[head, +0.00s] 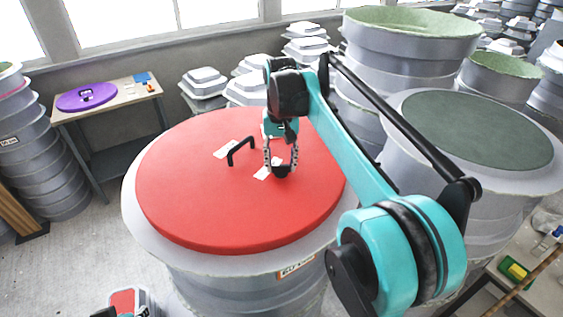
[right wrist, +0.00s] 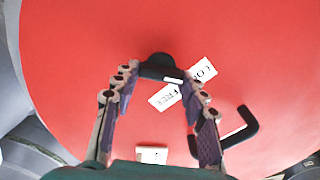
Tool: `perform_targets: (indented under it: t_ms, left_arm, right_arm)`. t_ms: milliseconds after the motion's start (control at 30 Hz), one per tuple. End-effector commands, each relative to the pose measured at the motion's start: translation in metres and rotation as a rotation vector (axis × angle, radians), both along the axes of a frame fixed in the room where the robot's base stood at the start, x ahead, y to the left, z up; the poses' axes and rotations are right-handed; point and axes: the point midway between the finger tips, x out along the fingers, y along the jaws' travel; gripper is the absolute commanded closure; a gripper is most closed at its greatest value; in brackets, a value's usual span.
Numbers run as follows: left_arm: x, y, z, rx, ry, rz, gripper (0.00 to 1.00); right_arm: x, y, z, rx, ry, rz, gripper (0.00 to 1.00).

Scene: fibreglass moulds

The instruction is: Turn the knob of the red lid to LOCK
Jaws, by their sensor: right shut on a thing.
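The red lid (head: 190,195) lies flat on a large grey round mould in the head view, and it fills most of the right wrist view (right wrist: 80,40). Its black knob (right wrist: 160,67) is between the fingertips of my right gripper (head: 281,163), which is shut on it. White labels lie beside the knob: one reads FREE (right wrist: 165,97), the other (right wrist: 203,71) is only partly readable. Which label the knob points to, I cannot tell. A black bar handle (head: 240,150) stands on the lid left of the knob in the head view.
A table with a purple lid (head: 87,96) stands at the back left. A mould with a dark green top (head: 475,128) stands close on the right, with more grey moulds behind. A bench with a yellow-green item (head: 515,270) is at the lower right.

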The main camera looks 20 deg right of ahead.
Motion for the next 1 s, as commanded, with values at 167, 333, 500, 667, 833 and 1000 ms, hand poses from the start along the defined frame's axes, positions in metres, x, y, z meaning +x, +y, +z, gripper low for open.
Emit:
perform_targets:
  t_ms: [167, 333, 500, 667, 833, 1000]
  left_arm:
    - [0.0, 0.0, -0.0002, 0.0, 0.0, 0.0, 0.66]
    - [0.0, 0.0, -0.0004, 0.0, 0.0, 0.0, 0.66]
    - [0.0, 0.0, -0.0004, 0.0, 0.0, 0.0, 0.66]
    - [0.0, 0.0, -0.0004, 0.0, 0.0, 0.0, 0.66]
    - [0.0, 0.0, -0.0004, 0.0, 0.0, 0.0, 0.66]
    - [0.0, 0.0, -0.0004, 0.0, 0.0, 0.0, 0.66]
  right_arm:
    - [0.0003, 0.0006, 0.0005, 0.0, 0.0, 0.09, 0.86]
    - [0.0004, 0.0009, 0.0005, 0.0, 0.0, 0.141, 0.86]
    - [0.0003, 0.0011, 0.0006, 0.0, 0.0, 0.164, 0.86]
    - [0.0003, 0.0011, 0.0006, 0.0, 0.0, 0.169, 0.86]
    - [0.0002, 0.0011, 0.0006, 0.0, 0.0, 0.168, 0.86]
    - [0.0002, 0.0011, 0.0005, 0.0, 0.0, 0.168, 0.36]
